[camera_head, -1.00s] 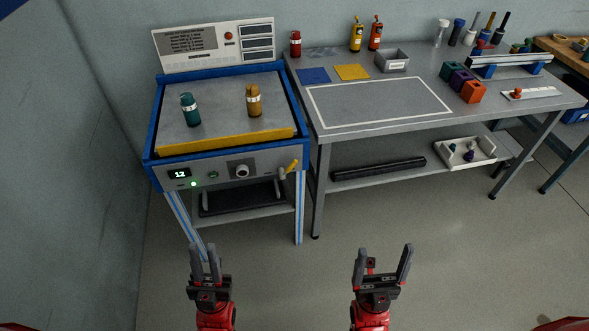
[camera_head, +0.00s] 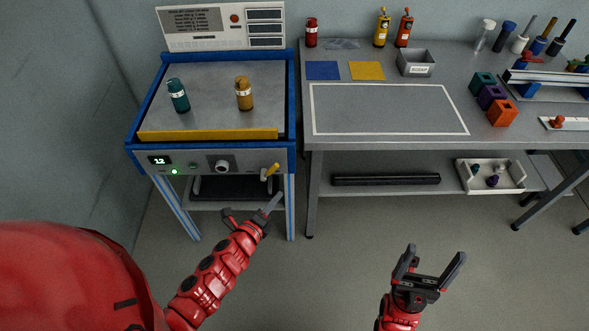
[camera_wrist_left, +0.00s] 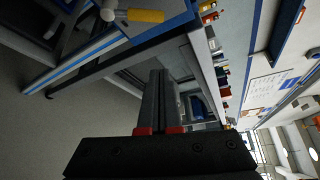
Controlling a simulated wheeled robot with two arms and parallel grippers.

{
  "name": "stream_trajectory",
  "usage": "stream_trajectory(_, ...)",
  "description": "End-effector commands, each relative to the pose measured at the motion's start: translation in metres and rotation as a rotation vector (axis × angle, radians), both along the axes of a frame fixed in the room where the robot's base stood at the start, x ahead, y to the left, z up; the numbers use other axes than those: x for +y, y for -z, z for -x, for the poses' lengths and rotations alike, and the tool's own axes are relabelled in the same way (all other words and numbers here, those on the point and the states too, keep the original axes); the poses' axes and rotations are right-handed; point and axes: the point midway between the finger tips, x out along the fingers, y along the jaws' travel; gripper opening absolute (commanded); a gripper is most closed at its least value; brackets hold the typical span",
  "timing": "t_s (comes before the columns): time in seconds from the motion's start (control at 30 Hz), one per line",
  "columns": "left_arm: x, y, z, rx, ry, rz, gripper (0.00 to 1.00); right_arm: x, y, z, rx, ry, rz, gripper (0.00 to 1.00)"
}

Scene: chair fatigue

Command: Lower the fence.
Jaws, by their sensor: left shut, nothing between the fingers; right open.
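The test machine (camera_head: 222,159) at the left has a yellow fence (camera_head: 208,134) along the front edge of its grey top plate. A small yellow-handled lever (camera_head: 270,171) sits at the right end of its front panel. The lever's yellow handle (camera_wrist_left: 146,15) also shows at the top of the left wrist view. My left gripper (camera_head: 272,204) is shut and empty, in front of and below the lever, apart from it. Its closed fingers (camera_wrist_left: 160,100) point ahead in the left wrist view. My right gripper (camera_head: 432,256) is open and empty over the floor, before the workbench.
A teal cylinder (camera_head: 178,95) and an amber cylinder (camera_head: 244,93) stand on the plate behind the fence. The grey workbench (camera_head: 390,142) stands close at the machine's right, holding bottles and coloured blocks. The front panel has a display, buttons and a knob (camera_head: 222,167). Floor in front is clear.

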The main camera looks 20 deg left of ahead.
Motion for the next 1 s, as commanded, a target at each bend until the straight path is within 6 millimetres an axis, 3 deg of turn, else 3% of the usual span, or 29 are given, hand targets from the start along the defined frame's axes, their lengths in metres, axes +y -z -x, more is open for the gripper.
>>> stream_trajectory(0.47,0.001,0.001,-0.007,0.002,-0.004,-0.013,0.0,0.0,-0.002,0.0,0.0,0.0,0.0,0.84)
stream_trajectory(1.0,-0.019,0.019,-0.094,0.004,-0.005,-0.009,0.0,0.0,-0.02,0.0,0.0,0.0,0.0,0.84)
